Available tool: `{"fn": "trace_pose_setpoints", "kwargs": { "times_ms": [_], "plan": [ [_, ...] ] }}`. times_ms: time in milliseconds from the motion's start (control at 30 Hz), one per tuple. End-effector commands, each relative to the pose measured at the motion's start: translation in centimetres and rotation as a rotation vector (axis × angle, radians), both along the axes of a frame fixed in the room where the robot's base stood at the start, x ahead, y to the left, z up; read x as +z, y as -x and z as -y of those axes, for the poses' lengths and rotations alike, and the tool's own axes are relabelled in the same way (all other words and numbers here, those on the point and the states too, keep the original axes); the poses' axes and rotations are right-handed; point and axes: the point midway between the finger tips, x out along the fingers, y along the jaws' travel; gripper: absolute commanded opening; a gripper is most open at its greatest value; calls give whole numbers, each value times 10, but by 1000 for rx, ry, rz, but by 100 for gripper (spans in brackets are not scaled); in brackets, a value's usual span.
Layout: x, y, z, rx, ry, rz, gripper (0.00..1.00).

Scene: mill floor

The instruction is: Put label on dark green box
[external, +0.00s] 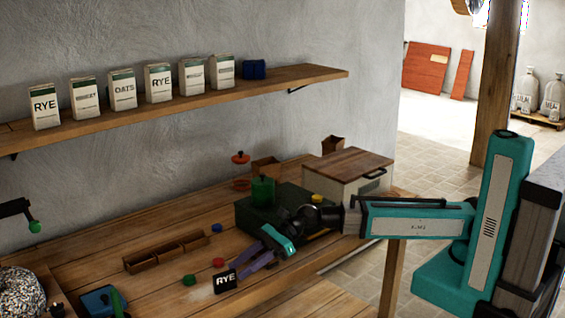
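A small black label (225,281) with white letters "RYE" is at the front of the wooden bench. A dark green box (248,218) stands farther back on the bench, partly hidden by my arm. A green lidded canister (263,191) and a small yellow piece (317,198) show at its top. My gripper (239,267), with purple fingers, reaches down and left in front of the box. Its fingertips are close to the label's upper right edge. I cannot tell whether they touch or grip it.
The bench (160,285) also holds a divided wooden tray (166,252), green (189,280), red (218,262) and blue (216,228) pieces. A white cabinet with a wooden top (347,164) stands behind my arm. A wall shelf (300,78) carries several labelled bags.

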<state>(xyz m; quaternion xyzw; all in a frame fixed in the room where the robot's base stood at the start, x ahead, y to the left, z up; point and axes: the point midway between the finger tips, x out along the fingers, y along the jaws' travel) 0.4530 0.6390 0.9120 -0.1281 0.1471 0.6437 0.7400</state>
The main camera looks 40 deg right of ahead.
Motion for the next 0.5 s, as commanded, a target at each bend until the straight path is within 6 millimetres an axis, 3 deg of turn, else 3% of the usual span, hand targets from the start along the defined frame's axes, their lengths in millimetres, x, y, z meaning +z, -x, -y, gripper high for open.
{"fn": "trace_pose_setpoints", "kwargs": {
  "times_ms": [167, 500],
  "plan": [
    [-5, -2, -12, 0, 0, 0, 34],
    [-5, -1, -13, 0, 0, 0, 34]
  ]
}}
